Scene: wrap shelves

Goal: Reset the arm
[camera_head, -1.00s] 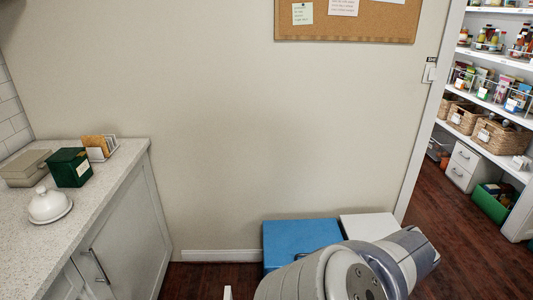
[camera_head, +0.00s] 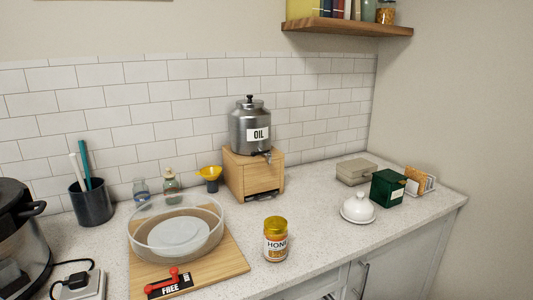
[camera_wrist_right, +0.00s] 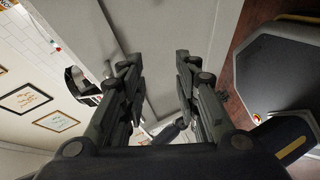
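My right gripper (camera_wrist_right: 158,80) shows in the right wrist view with its two dark fingers well apart. Nothing is between them. Behind the fingers is a pale grey flat surface. Neither gripper shows in the head view now, and my left gripper is in no view.
The head view shows a speckled counter (camera_head: 330,215) with a honey jar (camera_head: 276,240), glass bowl (camera_head: 177,230) on a wooden board (camera_head: 232,262), oil dispenser (camera_head: 250,128), white butter dish (camera_head: 357,208) and green box (camera_head: 388,188). A wooden shelf (camera_head: 345,26) hangs above. The counter's middle is partly clear.

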